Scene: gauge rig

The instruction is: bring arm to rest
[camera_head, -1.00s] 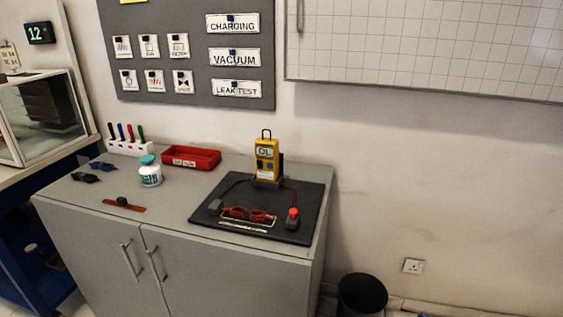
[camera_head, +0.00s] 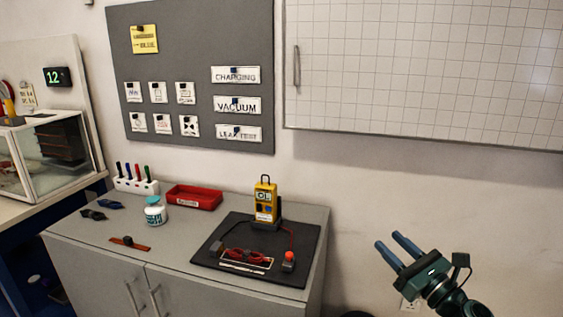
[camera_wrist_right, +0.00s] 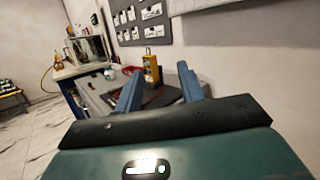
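My right gripper (camera_head: 397,250) is at the lower right of the head view, in front of the bare wall and to the right of the cabinet. Its two blue fingers are apart with nothing between them. The right wrist view also shows its fingers (camera_wrist_right: 160,90) spread, pointing toward the cabinet. The gripper touches nothing that I can see. My left gripper is not in view. A yellow gauge (camera_head: 265,200) stands upright in a holder on a black mat (camera_head: 230,226), with red glasses-like things (camera_head: 246,254) and a red-topped item (camera_head: 288,261) there.
The grey cabinet (camera_head: 100,272) also carries a red tray (camera_head: 194,197), a white jar (camera_head: 155,212), a marker holder (camera_head: 136,185) and a brown strip (camera_head: 130,244). A glass case (camera_head: 30,160) stands at left. A grey board (camera_head: 190,50) and a whiteboard (camera_head: 420,70) hang behind.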

